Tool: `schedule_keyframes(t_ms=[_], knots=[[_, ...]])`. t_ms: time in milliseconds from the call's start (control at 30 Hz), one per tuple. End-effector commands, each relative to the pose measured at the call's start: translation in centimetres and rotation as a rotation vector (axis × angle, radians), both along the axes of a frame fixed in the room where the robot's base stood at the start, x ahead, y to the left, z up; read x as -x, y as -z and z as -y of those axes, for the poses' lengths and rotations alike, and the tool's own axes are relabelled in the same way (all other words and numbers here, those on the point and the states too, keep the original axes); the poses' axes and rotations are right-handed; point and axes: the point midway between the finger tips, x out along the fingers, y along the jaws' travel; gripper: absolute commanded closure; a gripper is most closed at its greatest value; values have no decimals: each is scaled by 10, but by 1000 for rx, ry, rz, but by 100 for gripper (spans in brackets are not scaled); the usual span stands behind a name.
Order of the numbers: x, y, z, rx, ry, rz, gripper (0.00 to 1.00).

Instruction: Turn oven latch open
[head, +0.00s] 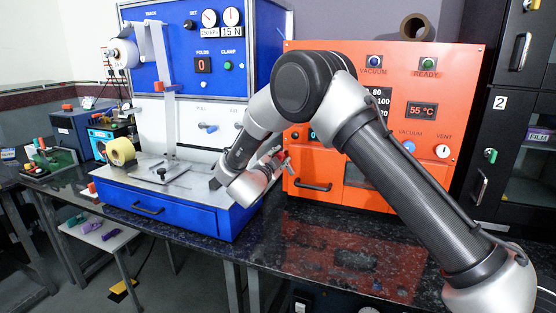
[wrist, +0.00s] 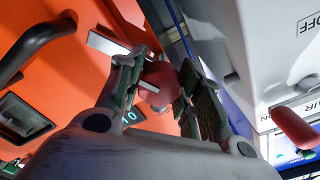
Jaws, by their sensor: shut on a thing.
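The orange oven (head: 330,170) stands on the dark bench, mostly behind my arm in the head view. Its front also fills the left of the wrist view (wrist: 75,75). My gripper (head: 277,162) is at the oven's left front edge. In the wrist view, my gripper (wrist: 160,82) is shut on a round red knob with a white bar, the oven latch (wrist: 158,74). One finger is on each side of it. The white bar looks tilted in this view. In the head view the latch is hidden by my gripper and arm.
A blue machine (head: 205,60) with a blue drawer (head: 175,210) stands close to the left of the oven. A red handle (wrist: 293,128) is near my gripper's right side in the wrist view. A black cabinet (head: 490,150) is at right. The bench front (head: 290,250) is clear.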

Motion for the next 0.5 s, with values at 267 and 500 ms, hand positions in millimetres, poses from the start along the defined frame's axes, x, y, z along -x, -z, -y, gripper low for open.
schedule_keyframes(t_ms=[267, 500], knots=[[-1, -3, 1, -233, 0, 100, 100], [-2, -3, 1, -397, 0, 167, 100]])
